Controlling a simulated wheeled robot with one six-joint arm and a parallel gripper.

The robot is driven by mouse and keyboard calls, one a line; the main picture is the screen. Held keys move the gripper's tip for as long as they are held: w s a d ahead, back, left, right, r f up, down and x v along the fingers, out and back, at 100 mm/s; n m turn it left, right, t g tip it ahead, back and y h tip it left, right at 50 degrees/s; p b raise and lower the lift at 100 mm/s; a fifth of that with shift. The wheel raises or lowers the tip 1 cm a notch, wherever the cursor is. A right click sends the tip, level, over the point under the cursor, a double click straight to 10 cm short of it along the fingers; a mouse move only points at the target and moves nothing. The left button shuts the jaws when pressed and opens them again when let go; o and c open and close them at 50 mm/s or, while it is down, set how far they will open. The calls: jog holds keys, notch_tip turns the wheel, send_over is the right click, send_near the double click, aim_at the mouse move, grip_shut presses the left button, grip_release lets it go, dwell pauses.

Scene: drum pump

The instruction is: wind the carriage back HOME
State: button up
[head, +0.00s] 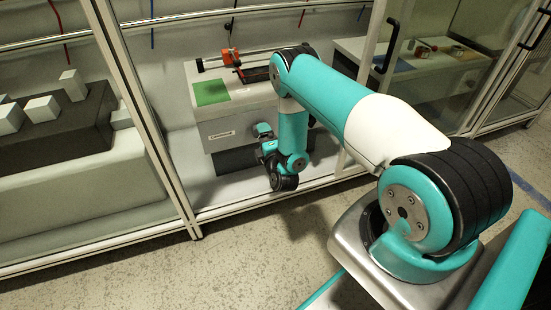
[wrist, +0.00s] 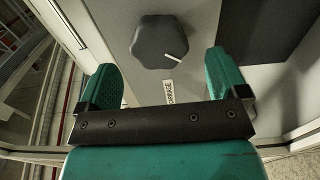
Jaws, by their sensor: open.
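The dark grey lobed knob (wrist: 158,41) sits on the pale panel of the machine, with a white pointer line towards its lower right. A small label reading CARRIAGE (wrist: 169,91) is below it. My gripper (wrist: 162,66) is open, its teal fingers apart on either side below the knob and not visibly touching it. In the head view my gripper (head: 264,138) is at the front of the grey machine (head: 232,131) and hides most of the knob. The orange-red carriage (head: 230,57) is on the rail on top of the machine, towards its left half.
A green pad (head: 211,92) lies on the machine's top left. Frame posts (head: 145,115) and a lower rail (head: 240,206) border the bay. White blocks (head: 42,108) stand on a dark block at left. Another bench (head: 415,65) stands behind glass at right.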

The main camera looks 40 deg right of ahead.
jog(key=p+v, duration=1.4)
jog(key=p, duration=0.4)
jog(key=shift+s, duration=0.25)
